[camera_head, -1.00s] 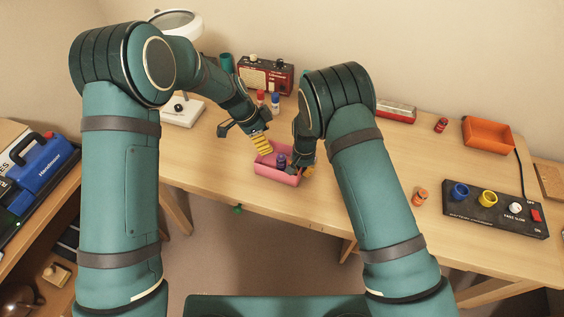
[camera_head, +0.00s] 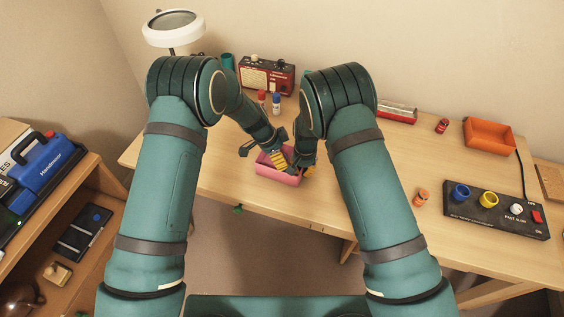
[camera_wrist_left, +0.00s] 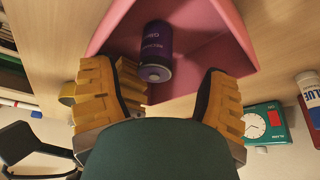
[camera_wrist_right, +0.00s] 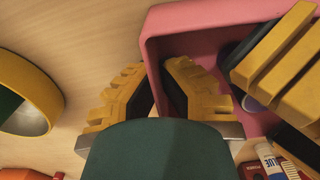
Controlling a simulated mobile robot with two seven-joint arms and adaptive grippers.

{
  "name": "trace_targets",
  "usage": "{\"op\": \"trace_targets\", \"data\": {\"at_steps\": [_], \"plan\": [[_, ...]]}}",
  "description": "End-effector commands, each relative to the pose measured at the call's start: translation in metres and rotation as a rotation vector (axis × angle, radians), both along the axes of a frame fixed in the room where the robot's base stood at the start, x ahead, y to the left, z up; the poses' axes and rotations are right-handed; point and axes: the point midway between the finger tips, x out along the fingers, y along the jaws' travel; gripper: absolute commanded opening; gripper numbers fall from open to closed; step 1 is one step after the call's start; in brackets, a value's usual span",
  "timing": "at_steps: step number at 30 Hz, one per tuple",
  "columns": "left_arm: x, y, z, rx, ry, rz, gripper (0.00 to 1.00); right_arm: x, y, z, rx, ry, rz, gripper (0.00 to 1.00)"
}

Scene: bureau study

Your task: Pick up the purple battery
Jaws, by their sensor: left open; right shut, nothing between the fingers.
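The purple battery (camera_wrist_left: 157,50) is in the pink bin (camera_head: 277,178); the left wrist view shows it between my left fingers, with space on both sides. In the head view my left gripper (camera_head: 280,160) covers it. My left gripper (camera_wrist_left: 161,76) is open at the bin, not closed on the battery. My right gripper (camera_head: 305,163) is shut and empty at the bin's right side. In the right wrist view my right fingertips (camera_wrist_right: 156,70) are by the bin wall, close to the left gripper's yellow fingers. A dark purple bit (camera_wrist_right: 251,103) shows beside those fingers.
To the right are an orange battery (camera_head: 421,197), a red battery (camera_head: 441,126), an orange tray (camera_head: 489,137) and a black control box (camera_head: 497,210).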

Motion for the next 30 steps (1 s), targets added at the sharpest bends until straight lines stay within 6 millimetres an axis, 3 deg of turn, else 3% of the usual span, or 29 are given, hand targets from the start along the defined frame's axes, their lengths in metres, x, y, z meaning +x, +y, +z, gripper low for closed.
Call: {"op": "trace_targets", "data": {"at_steps": [3, 10, 11, 14, 15, 25, 27, 28, 30], "plan": [[-0.0059, -0.0063, -0.0146, 0.001, 0.015, -0.007, 0.69, -0.0011, 0.0005, -0.0012, 0.000, 0.003, 0.001, 0.00], [-0.0091, -0.0076, -0.0180, 0.000, 0.023, -0.010, 0.69, -0.0015, 0.0021, -0.0013, 0.002, 0.005, 0.002, 0.00], [-0.0093, -0.0077, -0.0181, -0.001, 0.023, -0.010, 0.76, -0.0016, 0.0022, -0.0013, 0.003, 0.004, 0.002, 0.00], [-0.0096, -0.0081, -0.0182, -0.001, 0.024, -0.012, 0.41, -0.0016, 0.0027, -0.0013, 0.003, 0.004, 0.003, 0.00], [-0.0097, -0.0083, -0.0182, -0.001, 0.024, -0.013, 0.36, -0.0016, 0.0029, -0.0013, 0.003, 0.004, 0.003, 0.00], [-0.0097, -0.0087, -0.0183, -0.002, 0.024, -0.014, 0.30, -0.0020, 0.0042, -0.0013, 0.004, 0.006, 0.004, 0.00], [-0.0093, -0.0084, -0.0183, -0.001, 0.023, -0.014, 0.19, -0.0020, 0.0045, -0.0013, 0.005, 0.005, 0.004, 0.00], [-0.0091, -0.0081, -0.0183, -0.001, 0.022, -0.012, 0.05, -0.0020, 0.0045, -0.0013, 0.005, 0.005, 0.004, 0.00], [-0.0083, -0.0074, -0.0180, 0.000, 0.020, -0.010, 0.00, -0.0019, 0.0043, -0.0013, 0.005, 0.004, 0.004, 0.00]]}}
